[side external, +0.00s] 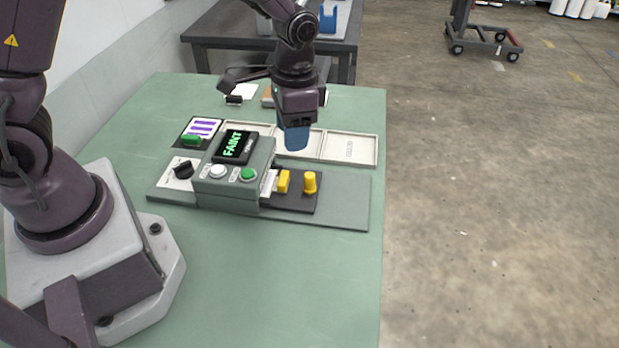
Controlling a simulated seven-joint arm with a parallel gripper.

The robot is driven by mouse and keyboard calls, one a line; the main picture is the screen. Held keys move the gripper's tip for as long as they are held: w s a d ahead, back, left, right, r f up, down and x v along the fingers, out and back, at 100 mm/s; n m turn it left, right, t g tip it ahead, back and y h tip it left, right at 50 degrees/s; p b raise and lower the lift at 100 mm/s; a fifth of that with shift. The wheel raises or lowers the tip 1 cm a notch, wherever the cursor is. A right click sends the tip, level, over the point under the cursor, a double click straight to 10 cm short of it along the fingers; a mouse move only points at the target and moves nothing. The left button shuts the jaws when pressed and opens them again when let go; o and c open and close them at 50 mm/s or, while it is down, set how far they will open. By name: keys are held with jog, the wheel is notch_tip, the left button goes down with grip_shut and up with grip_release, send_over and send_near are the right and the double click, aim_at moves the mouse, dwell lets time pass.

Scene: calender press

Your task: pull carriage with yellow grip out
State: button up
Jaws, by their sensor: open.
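The dark carriage (298,203) sits at the right side of the grey press (232,192), on a grey base plate. An upright yellow grip (310,183) stands near its right end. A yellow block (284,182) and a white card-like piece (268,183) are to the left of the grip, close to the press. My gripper (295,146) has blue fingers pointing down. It is open, above and behind the carriage, apart from the yellow grip. The view angle hides the gap between its fingers.
The press has a display reading "FAINT", a white button (217,171) and a green button (248,175). A black knob (184,170) is at left. Pale trays (350,149) lie behind the carriage. The base plate (347,205) is bare right of the carriage.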

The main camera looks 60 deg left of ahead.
aim_at(311, 175)
jog(key=shift+m+t, duration=0.4)
jog(key=shift+m, duration=0.3)
jog(key=w+f, duration=0.1)
jog(key=f, duration=0.3)
jog(key=w+f, duration=0.1)
jog(key=f, duration=0.4)
jog(key=w+f, duration=0.1)
jog(key=f, duration=0.3)
jog(key=shift+w+d+f, duration=0.15)
jog(key=shift+d+f, duration=0.05)
jog(key=shift+f, duration=0.2)
grip_shut()
jog(key=shift+w, duration=0.1)
